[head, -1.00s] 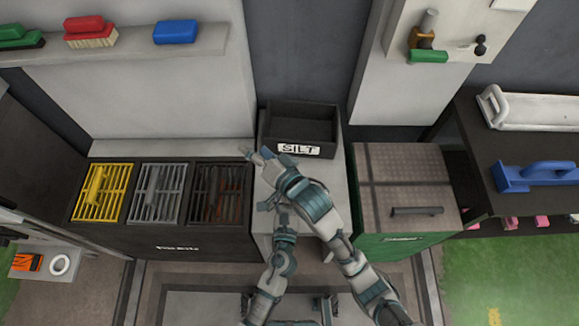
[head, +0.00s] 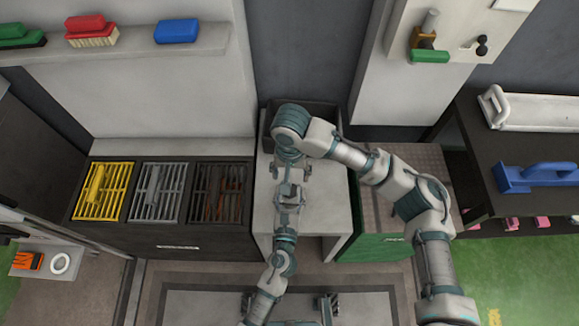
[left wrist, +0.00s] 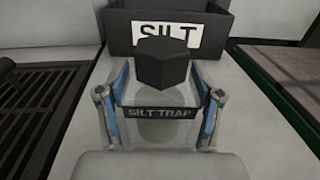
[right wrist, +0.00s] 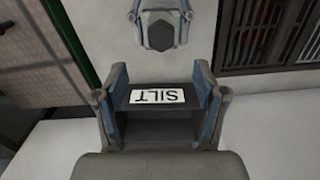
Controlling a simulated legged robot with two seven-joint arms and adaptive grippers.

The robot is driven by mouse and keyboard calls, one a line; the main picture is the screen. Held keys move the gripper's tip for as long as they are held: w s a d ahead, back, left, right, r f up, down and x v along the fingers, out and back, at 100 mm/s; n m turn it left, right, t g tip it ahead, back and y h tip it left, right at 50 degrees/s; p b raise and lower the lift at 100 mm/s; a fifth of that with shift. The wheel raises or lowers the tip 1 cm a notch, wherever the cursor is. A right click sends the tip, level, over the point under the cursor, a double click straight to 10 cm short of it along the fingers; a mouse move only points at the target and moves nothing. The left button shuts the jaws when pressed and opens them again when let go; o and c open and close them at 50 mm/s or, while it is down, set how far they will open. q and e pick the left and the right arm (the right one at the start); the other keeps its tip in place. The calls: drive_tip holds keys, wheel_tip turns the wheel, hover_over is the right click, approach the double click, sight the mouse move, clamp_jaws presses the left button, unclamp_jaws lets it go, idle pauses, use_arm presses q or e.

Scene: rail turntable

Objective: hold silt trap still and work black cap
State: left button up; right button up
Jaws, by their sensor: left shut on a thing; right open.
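The silt trap (left wrist: 155,125) is a pale, clear-looking body with a dark "SILT TRAP" label, standing upright on the pale bench. My left gripper (left wrist: 160,95) is shut on it from both sides. The black cap (left wrist: 163,63), a hexagonal block, sits on top of the trap; it also shows in the right wrist view (right wrist: 159,36). My right gripper (right wrist: 160,85) is open and empty above the black SILT bin (right wrist: 155,128), apart from the cap. In the head view my right wrist hides most of its fingers, and the trap cannot be made out.
The SILT bin (head: 325,112) stands at the back of the bench, behind the trap. Yellow, grey and rusty grates (head: 219,192) lie to the left. A green box with a ribbed lid (head: 432,165) is at the right. Bare bench (head: 325,200) lies right of my left gripper.

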wheel_tip(320, 180, down, 10)
drive_tip(key=shift+r, duration=0.2)
drive_tip(key=shift+c, duration=0.3)
drive_tip(key=c, duration=1.2)
drive_tip(key=n, duration=0.6)
drive_tip(key=n, duration=0.6)
